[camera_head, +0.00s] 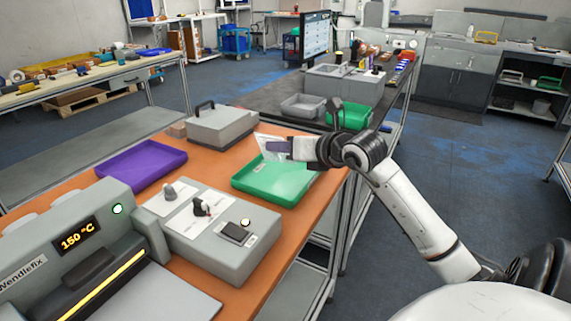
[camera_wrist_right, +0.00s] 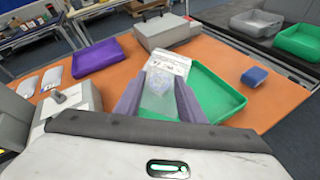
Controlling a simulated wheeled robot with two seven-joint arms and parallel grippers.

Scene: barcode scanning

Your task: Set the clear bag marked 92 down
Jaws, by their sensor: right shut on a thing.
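My right gripper (camera_head: 287,147) is over the green tray (camera_head: 290,180) on the orange table. In the right wrist view its two purple fingers (camera_wrist_right: 158,102) are shut on the clear bag (camera_wrist_right: 158,90), which has a white printed label along its far edge. In the head view the clear bag (camera_head: 267,142) shows at the fingertips, above the tray's far left corner. The bag's marking is too small to read with certainty. The green tray (camera_wrist_right: 222,98) looks empty where it shows; the bag and fingers cover part of it. My left gripper is not in view.
A purple tray (camera_head: 143,165) lies left of the green tray. A grey case (camera_head: 222,127) stands behind. A grey control box (camera_head: 220,235) and a sealer showing 150 °C (camera_head: 76,236) are in front. A blue block (camera_wrist_right: 254,76) lies right of the green tray.

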